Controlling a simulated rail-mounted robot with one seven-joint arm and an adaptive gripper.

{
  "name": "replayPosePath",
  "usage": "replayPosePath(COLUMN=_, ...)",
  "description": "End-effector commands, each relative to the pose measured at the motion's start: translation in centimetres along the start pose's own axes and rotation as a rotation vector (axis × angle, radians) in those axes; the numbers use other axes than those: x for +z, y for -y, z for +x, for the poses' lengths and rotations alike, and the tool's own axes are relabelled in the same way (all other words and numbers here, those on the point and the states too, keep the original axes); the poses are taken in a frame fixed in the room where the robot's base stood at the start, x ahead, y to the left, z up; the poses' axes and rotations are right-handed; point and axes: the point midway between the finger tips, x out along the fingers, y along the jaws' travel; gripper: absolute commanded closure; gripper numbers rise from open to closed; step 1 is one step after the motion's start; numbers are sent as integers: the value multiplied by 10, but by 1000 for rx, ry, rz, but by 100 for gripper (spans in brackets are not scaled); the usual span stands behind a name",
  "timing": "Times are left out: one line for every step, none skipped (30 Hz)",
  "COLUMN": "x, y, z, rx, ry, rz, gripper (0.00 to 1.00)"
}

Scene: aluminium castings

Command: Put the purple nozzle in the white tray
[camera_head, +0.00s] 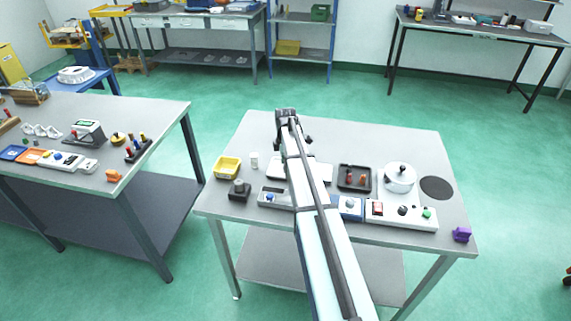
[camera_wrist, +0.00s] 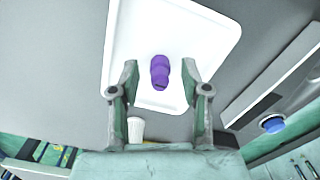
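The purple nozzle (camera_wrist: 160,72) is inside the outline of the white tray (camera_wrist: 205,40) in the wrist view, and appears to lie on the tray floor. My gripper (camera_wrist: 160,85) is open, with its fingertips on either side of the nozzle and a visible gap to each. How high the fingertips are above the tray cannot be told. In the head view the white tray (camera_head: 320,172) is mostly hidden behind my arm, and the nozzle in it does not show.
A white cup (camera_head: 254,160) and a yellow bin (camera_head: 228,167) stand left of the tray. A dark tray (camera_head: 341,184) with red parts, a white pot (camera_head: 399,178) and a control box (camera_head: 415,216) stand right. Another purple object (camera_head: 462,234) sits at the table's right corner.

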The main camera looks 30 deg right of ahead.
Motion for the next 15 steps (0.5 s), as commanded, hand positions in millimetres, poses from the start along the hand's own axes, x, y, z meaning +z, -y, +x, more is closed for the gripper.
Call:
replayPosePath(x=0, y=0, z=0, rx=0, ry=0, rz=0, gripper=54)
replayPosePath(x=0, y=0, z=0, rx=0, ry=0, rz=0, gripper=54)
replayPosePath(x=0, y=0, z=0, rx=0, ry=0, rz=0, gripper=54)
replayPosePath(x=0, y=0, z=0, rx=0, ry=0, rz=0, gripper=54)
replayPosePath(x=0, y=0, z=0, rx=0, ry=0, rz=0, gripper=54)
replayPosePath(x=0, y=0, z=-1, rx=0, ry=0, rz=0, gripper=54)
replayPosePath(x=0, y=0, z=-2, rx=0, ry=0, rz=0, gripper=54)
replayPosePath(x=0, y=0, z=-3, rx=0, ry=0, rz=0, gripper=54)
replayPosePath(x=0, y=0, z=-5, rx=1, ry=0, rz=0, gripper=54)
replayPosePath(x=0, y=0, z=-5, rx=1, ry=0, rz=0, gripper=54)
replayPosePath(x=0, y=0, z=-7, rx=1, ry=0, rz=0, gripper=54)
replayPosePath(x=0, y=0, z=-10, rx=2, ry=0, rz=0, gripper=54)
replayPosePath(x=0, y=0, z=-13, rx=1, ry=0, rz=0, gripper=54)
replayPosePath(x=0, y=0, z=-16, rx=2, ry=0, rz=0, gripper=54)
replayPosePath(x=0, y=-1, z=-22, rx=3, ry=0, rz=0, gripper=54)
